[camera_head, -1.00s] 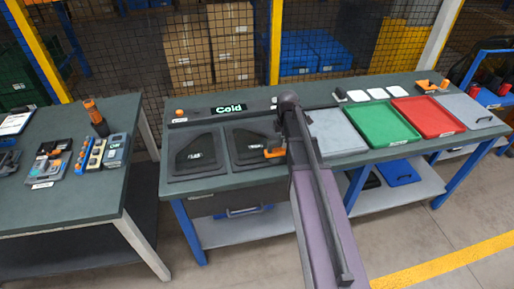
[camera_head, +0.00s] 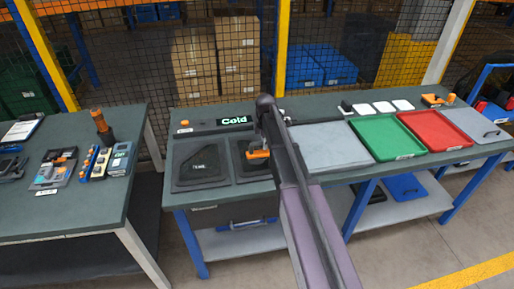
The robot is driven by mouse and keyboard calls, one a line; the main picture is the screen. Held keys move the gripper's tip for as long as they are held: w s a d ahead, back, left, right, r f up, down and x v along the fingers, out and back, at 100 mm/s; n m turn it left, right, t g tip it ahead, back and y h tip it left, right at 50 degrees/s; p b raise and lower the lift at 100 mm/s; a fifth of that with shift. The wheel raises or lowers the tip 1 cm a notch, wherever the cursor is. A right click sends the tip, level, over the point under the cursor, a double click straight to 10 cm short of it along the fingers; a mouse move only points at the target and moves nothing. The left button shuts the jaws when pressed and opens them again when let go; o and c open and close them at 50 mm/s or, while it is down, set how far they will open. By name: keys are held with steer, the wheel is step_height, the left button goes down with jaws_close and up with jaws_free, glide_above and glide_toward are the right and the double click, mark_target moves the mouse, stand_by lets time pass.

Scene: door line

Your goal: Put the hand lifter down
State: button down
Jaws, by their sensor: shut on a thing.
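My gripper (camera_head: 263,142) is a dark shape at the far end of my arm, partly hidden by the arm. It is shut on the hand lifter (camera_head: 258,155), of which a small orange part shows. The hand lifter is over the right-hand black pad (camera_head: 243,173) on the long green workbench, in front of the lit "Cold" sign (camera_head: 234,120). I cannot tell whether it touches the pad. A second black pad (camera_head: 200,168) lies to the left, with nothing on it but its label.
Right of my arm are a grey panel (camera_head: 328,146), a green tray (camera_head: 388,138) and a red tray (camera_head: 432,132). Small white pads (camera_head: 383,107) lie behind them. A separate bench (camera_head: 75,215) on the left holds devices. Mesh fencing (camera_head: 120,60) stands behind.

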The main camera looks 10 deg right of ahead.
steer(key=shift+w+a+f, duration=0.15)
steer(key=shift+w+a, duration=0.8)
steer(key=shift+w, duration=0.1)
steer(key=shift+w+a, duration=0.4)
steer(key=shift+w, duration=0.15)
step_height(320, 180, down, 4)
steer(key=b, duration=0.3)
steer(key=shift+s+b, duration=0.1)
steer(key=shift+b, duration=0.3)
steer(key=c, duration=0.5)
jaws_free()
steer(key=shift+c, duration=0.2)
steer(key=shift+r, duration=0.35)
step_height(320, 180, up, 12)
steer(key=p, duration=1.2)
